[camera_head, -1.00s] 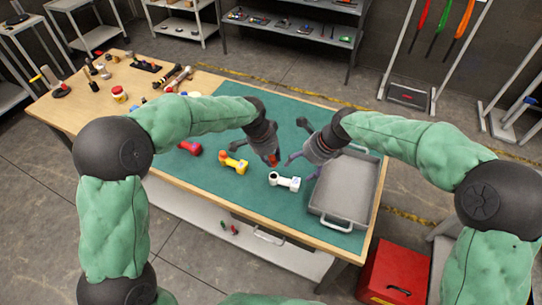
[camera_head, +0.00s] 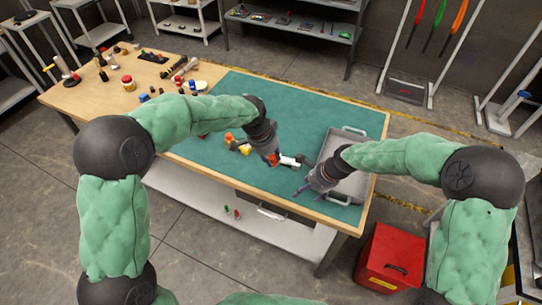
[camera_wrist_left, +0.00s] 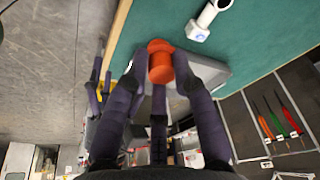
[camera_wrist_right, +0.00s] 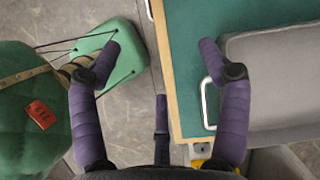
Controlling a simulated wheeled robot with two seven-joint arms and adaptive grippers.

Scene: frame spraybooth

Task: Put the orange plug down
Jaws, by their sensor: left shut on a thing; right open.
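The orange plug (camera_wrist_left: 160,62) is a short, flanged piece held between the purple fingers of my left gripper (camera_wrist_left: 160,85). In the head view my left gripper (camera_head: 272,158) is over the green mat, and the orange plug (camera_head: 272,159) shows at its tip. A white fitting (camera_head: 290,161) is just right of it, partly hidden by the gripper; it also shows in the left wrist view (camera_wrist_left: 208,18). My right gripper (camera_head: 303,190) is open and empty near the front table edge, left of the grey tray's near handle (camera_wrist_right: 208,103).
The grey tray (camera_head: 352,186) stands on the mat's right end. A yellow fitting (camera_head: 243,149) with an orange piece (camera_head: 229,137) lies left of my left gripper. Tools and jars crowd the table's left end. A red toolbox (camera_head: 390,262) stands on the floor at right.

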